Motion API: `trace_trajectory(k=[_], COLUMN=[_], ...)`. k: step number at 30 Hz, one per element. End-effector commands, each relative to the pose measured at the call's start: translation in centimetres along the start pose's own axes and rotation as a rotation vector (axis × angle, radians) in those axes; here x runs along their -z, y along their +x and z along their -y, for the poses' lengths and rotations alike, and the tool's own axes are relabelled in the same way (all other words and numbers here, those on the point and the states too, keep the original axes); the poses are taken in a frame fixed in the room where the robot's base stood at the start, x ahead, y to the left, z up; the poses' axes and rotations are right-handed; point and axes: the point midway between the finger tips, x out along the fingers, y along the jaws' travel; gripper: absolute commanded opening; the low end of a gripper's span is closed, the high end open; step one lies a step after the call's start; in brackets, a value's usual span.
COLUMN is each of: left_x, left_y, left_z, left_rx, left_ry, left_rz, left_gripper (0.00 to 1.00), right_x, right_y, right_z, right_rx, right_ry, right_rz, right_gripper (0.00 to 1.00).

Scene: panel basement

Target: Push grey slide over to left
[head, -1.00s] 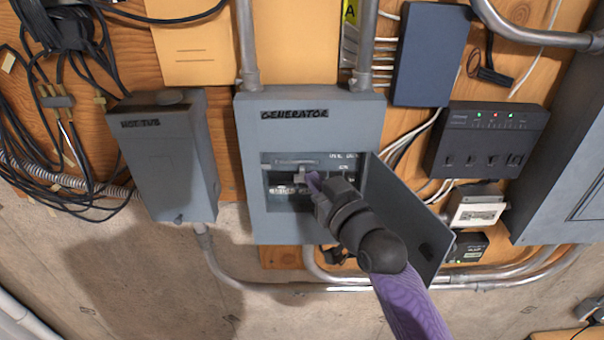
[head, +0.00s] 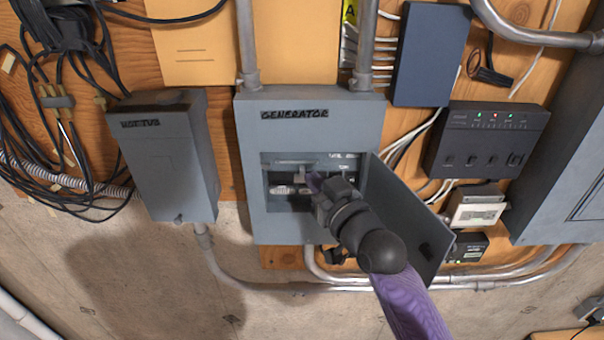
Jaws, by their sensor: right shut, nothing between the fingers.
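The grey box marked GENERATOR (head: 312,130) is on the wall in the middle of the head view, with its lower door open to the right. My right gripper (head: 312,181) reaches into the opening from the lower right. Its fingers are shut and empty, close to the slide's right part. The gripper hides part of the slide and breakers, and I cannot tell whether it touches the slide. My left gripper is out of view.
The open door (head: 405,220) stands just right of my right arm. The HOT TUB box (head: 165,160) is to the left. Metal conduits run above and below. A dark box with lights (head: 487,140) and a blue box (head: 431,55) are to the right.

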Motion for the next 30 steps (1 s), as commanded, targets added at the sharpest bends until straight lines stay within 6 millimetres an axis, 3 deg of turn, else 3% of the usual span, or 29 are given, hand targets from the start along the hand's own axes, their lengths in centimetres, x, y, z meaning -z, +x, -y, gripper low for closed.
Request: trace_trajectory(k=[30], left_x=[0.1], left_y=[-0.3], left_z=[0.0], left_rx=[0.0], left_ry=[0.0], left_rz=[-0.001], left_gripper=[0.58], right_x=[0.0], right_y=[0.6], right_z=[1.1], right_rx=[0.0], right_ry=[0.001], right_rz=[0.0], right_gripper=[0.0])
